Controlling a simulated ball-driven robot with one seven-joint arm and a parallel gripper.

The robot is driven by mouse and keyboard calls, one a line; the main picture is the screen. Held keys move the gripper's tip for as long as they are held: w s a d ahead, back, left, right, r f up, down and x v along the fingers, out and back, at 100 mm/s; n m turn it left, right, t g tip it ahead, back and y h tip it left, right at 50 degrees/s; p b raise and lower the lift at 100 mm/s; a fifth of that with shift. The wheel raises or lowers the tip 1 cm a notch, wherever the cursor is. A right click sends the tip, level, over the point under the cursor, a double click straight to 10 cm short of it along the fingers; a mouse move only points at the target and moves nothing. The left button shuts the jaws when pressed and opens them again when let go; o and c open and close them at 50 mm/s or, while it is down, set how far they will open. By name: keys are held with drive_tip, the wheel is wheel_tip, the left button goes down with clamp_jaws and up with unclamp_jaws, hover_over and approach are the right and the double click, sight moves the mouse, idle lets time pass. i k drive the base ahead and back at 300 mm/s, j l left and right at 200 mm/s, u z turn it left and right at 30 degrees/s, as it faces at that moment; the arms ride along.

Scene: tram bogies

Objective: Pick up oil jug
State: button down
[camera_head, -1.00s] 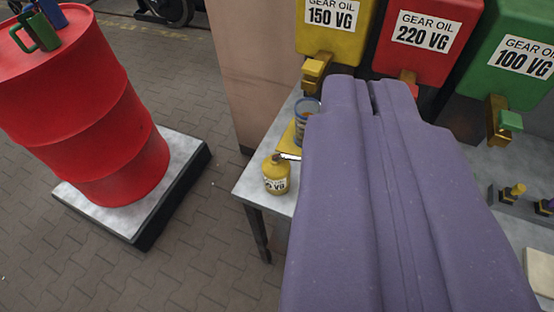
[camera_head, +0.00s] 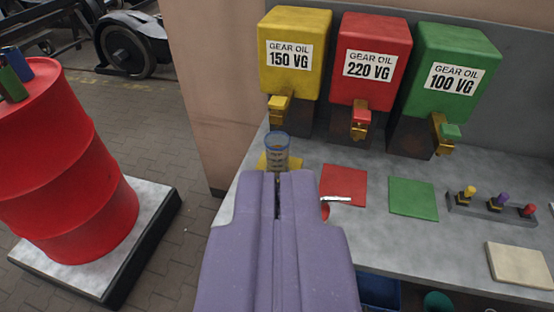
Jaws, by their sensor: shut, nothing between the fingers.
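A clear jug (camera_head: 276,152) with a blue rim and dark markings stands on the yellow mat (camera_head: 263,162) at the left end of the bench, below the yellow gear oil dispenser. My purple gripper (camera_head: 277,178) is shut and empty. Its tips are just below the jug in the picture and cover the jug's foot and part of the mat. I cannot tell how much gap lies between tips and jug. A red can (camera_head: 325,211) with a pale spout shows partly at the gripper's right side; most of it is hidden.
Yellow (camera_head: 295,85), red (camera_head: 368,90) and green (camera_head: 450,95) dispensers hang over the bench, their taps jutting out. A red drum (camera_head: 75,190) stands left. A knobbed block (camera_head: 490,208) lies right.

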sight(277, 143)
drive_tip(key=i+j+z, duration=0.1)
drive_tip(key=i+j, duration=0.35)
drive_tip(key=j, duration=0.25)
drive_tip(key=i+j+z, duration=0.25)
drive_tip(key=i+j, duration=0.2)
drive_tip(key=i+j+z, duration=0.1)
drive_tip(key=i+j, duration=0.15)
drive_tip(key=j, duration=0.15)
drive_tip(key=i+j+z, duration=0.1)
drive_tip(key=i+j, duration=0.15)
drive_tip(key=i+j+z, duration=0.1)
drive_tip(key=i+j, duration=0.15)
drive_tip(key=j, duration=0.25)
drive_tip(key=i+j+z, duration=0.1)
drive_tip(key=j, duration=0.3)
drive_tip(key=i, duration=0.1)
